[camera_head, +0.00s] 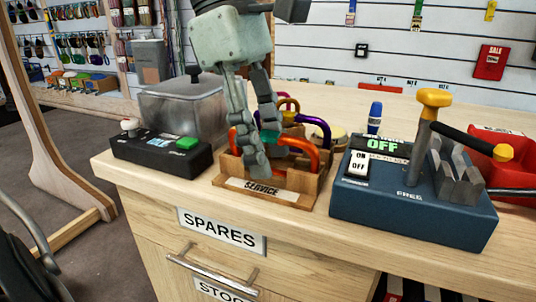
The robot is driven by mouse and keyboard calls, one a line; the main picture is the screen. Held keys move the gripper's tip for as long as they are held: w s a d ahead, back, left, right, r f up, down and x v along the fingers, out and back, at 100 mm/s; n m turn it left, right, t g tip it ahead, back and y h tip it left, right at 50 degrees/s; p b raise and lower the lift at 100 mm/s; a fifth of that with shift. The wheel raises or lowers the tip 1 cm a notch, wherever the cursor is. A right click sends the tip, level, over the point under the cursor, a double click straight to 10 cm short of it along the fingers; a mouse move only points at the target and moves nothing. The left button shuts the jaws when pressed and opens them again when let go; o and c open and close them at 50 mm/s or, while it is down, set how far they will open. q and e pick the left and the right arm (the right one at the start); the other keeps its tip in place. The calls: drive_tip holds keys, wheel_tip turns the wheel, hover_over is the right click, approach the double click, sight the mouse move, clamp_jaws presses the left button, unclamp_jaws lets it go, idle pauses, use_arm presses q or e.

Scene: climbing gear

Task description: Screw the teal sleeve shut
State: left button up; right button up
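My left gripper (262,152) comes down from above with its fingers at the front of a wooden rack marked SERVICE (262,190). An orange carabiner (301,143) stands in this rack. A bit of teal, the teal sleeve (269,135), shows at the fingertips and is mostly hidden by them. The fingers are a little apart higher up and close around the sleeve area. Whether they grip the sleeve or only stand beside it, I cannot tell. The sleeve's thread and the carabiner's gate are hidden. My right gripper is not in view.
A purple carabiner (322,130) and other gear stand behind in the rack. A black box with a green button (158,150) and a clear bin (183,109) are left. A blue device with a yellow-topped lever (412,205) is close on the right.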

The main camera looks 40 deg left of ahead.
sight(271, 131)
use_arm(q)
drive_tip(key=shift+r+p, duration=1.15)
drive_tip(key=shift+r, duration=0.25)
drive_tip(key=shift+w+a, duration=0.2)
drive_tip(key=shift+w, duration=0.55)
drive_tip(key=shift+a+b+x, duration=0.15)
drive_tip(key=shift+b+x, duration=0.3)
drive_tip(key=shift+x, duration=0.3)
drive_tip(key=shift+a+b+x, duration=0.15)
drive_tip(key=shift+b+x, duration=0.25)
drive_tip(key=shift+x, duration=0.3)
